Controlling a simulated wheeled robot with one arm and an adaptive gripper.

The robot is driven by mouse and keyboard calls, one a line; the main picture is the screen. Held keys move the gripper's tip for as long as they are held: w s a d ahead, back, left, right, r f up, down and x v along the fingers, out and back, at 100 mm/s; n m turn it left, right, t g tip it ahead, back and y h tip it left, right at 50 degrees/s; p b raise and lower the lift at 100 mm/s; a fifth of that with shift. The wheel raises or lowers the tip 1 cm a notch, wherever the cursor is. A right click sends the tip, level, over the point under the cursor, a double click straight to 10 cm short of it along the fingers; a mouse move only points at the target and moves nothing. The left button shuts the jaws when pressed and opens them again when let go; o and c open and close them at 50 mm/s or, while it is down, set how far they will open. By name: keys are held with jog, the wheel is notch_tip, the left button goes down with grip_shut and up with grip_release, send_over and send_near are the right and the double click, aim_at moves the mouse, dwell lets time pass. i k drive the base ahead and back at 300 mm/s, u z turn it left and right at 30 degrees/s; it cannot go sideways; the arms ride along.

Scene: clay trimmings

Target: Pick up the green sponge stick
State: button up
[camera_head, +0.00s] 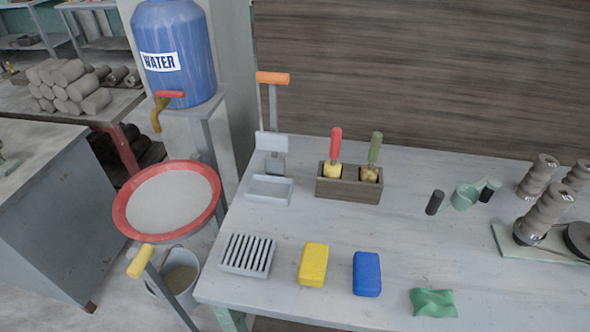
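The green sponge stick (375,149) stands upright in the right-hand hole of a dark wooden holder (347,189). Its green handle points up, and its yellowish sponge end sits down in the holder. A similar stick with a red handle (336,146) stands in the left-hand hole, close beside it. The holder rests on the grey worktable (400,235), towards its back left. My gripper does not show in this view.
A dustpan-like tool with an orange handle (272,79) stands left of the holder. A slatted rack (247,256), yellow block (313,264), blue block (366,273) and green cloth (433,302) lie along the front. Dark rollers and clay stacks (545,205) stand at the right.

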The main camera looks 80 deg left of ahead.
aim_at(369, 172)
jog(key=u, duration=0.4)
jog(key=i, duration=0.6)
jog(key=u, duration=1.8)
jog(key=i, duration=0.5)
jog(key=u, duration=2.9)
